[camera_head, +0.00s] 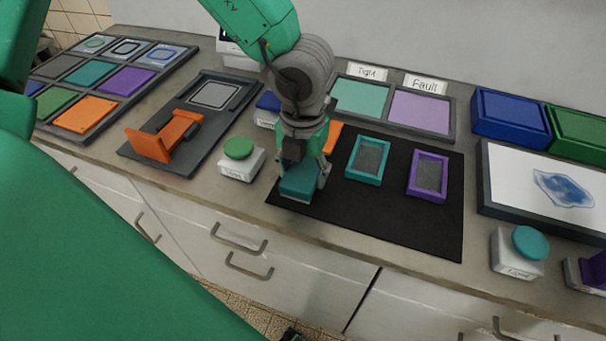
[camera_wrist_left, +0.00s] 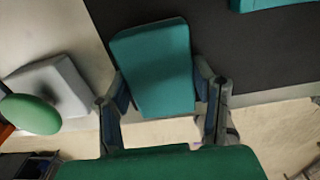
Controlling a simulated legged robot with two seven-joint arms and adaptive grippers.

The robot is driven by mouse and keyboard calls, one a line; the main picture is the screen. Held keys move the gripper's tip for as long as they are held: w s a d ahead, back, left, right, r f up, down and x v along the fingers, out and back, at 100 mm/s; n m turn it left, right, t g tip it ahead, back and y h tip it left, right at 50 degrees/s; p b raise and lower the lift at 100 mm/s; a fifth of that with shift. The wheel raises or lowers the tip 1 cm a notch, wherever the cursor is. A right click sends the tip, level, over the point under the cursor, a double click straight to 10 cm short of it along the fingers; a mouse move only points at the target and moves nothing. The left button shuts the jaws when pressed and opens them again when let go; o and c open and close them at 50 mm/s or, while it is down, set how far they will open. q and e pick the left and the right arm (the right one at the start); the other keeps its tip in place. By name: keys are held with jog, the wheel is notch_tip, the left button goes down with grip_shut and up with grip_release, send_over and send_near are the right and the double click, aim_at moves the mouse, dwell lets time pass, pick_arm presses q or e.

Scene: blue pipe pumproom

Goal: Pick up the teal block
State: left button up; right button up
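The teal block (camera_head: 299,182) is at the near left corner of a black mat (camera_head: 390,215) on the counter. My left gripper (camera_head: 304,172) points down over it, with one finger on each side. In the left wrist view the block (camera_wrist_left: 155,65) fills the space between the fingers of the left gripper (camera_wrist_left: 162,85), with little or no gap at either side, so it looks shut on the block. Whether the block rests on the mat or is slightly raised cannot be told. My right gripper is not in view.
A teal frame (camera_head: 368,159) and a purple frame (camera_head: 428,175) stand on the mat to the right. A green-button box (camera_head: 240,160) is close on the left, beside an orange bracket (camera_head: 165,138). The mat's front right is clear.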

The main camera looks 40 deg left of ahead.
aim_at(301, 170)
pick_arm(q)
jog(key=shift+a, duration=0.2)
jog(key=shift+a+r, duration=0.15)
jog(key=shift+r, duration=0.3)
notch_tip(301, 170, up, 8)
jog(key=shift+f+p, duration=0.1)
jog(key=shift+p, duration=1.1)
jog(key=shift+d+r, duration=0.2)
jog(key=shift+r, duration=0.4)
jog(key=shift+a, duration=0.1)
jog(key=shift+o, duration=1)
jog(key=shift+a, duration=0.15)
